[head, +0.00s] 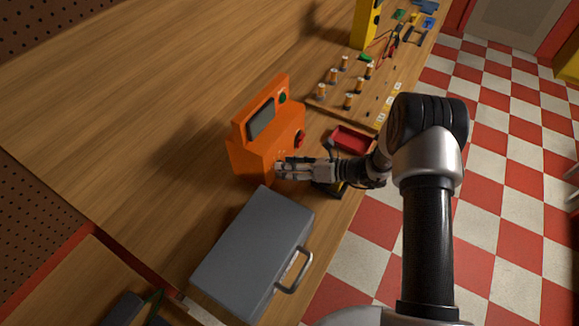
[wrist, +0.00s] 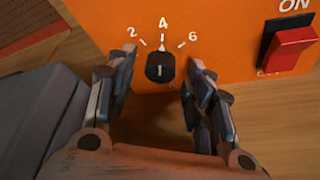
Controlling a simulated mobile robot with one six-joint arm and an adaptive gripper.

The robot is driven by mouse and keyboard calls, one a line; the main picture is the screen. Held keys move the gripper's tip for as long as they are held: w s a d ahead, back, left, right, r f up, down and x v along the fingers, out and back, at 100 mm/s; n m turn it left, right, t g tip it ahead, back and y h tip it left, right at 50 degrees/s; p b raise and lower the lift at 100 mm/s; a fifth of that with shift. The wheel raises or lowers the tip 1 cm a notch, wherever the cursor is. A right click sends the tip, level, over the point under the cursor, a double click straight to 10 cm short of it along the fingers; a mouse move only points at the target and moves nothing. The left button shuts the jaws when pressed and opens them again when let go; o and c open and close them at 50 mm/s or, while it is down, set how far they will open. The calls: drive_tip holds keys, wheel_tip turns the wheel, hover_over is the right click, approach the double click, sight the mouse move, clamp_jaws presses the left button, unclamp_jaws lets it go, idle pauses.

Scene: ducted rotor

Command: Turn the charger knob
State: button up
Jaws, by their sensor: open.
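The orange charger (head: 262,137) stands on the wooden bench and has a dark screen and a green button on its upper part. In the wrist view its orange front face (wrist: 230,45) carries a black knob (wrist: 160,67) with a white line. The line points straight up at the 4, between the marks 2 and 6. My gripper (head: 283,168) is at the charger's lower front. In the wrist view my gripper (wrist: 151,72) is open, one finger on each side of the knob, with gaps showing on both sides. The knob is hidden in the head view.
A red rocker switch (wrist: 289,49) marked ON is right of the knob. A grey case (head: 250,250) with a handle stands close on the near side. A red tray (head: 351,139) and a board with several pegs (head: 321,92) lie beyond my gripper.

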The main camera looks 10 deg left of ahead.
drive_tip(key=v, duration=1.2)
idle(0.4)
